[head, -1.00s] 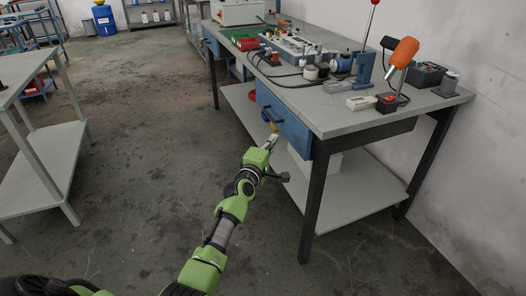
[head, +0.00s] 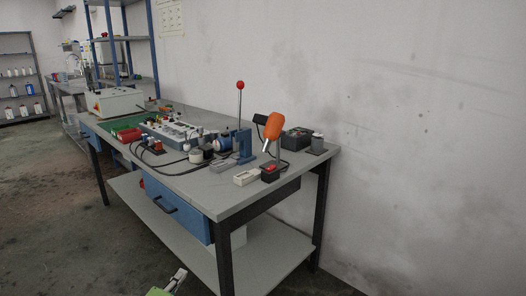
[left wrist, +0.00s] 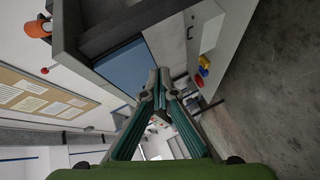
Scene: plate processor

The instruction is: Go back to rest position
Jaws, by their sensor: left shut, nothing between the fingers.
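My left gripper (head: 178,278) shows at the bottom edge of the head view, low in front of the workbench (head: 222,204) and below its blue drawer (head: 180,212). It stands apart from the drawer handle (head: 163,205). In the left wrist view its fingers (left wrist: 161,78) meet at the tips, shut with nothing between them. The blue drawer front (left wrist: 126,68) also shows there, beyond the fingers, in a tilted picture. Most of my left arm is out of the head view. My right gripper is in neither view.
The bench top holds a lever press (head: 241,140), an orange-handled tool (head: 273,126) and a control panel (head: 170,131). A lower shelf (head: 262,258) spans the bench legs. The wall is close behind. Open floor (head: 60,225) lies to the left.

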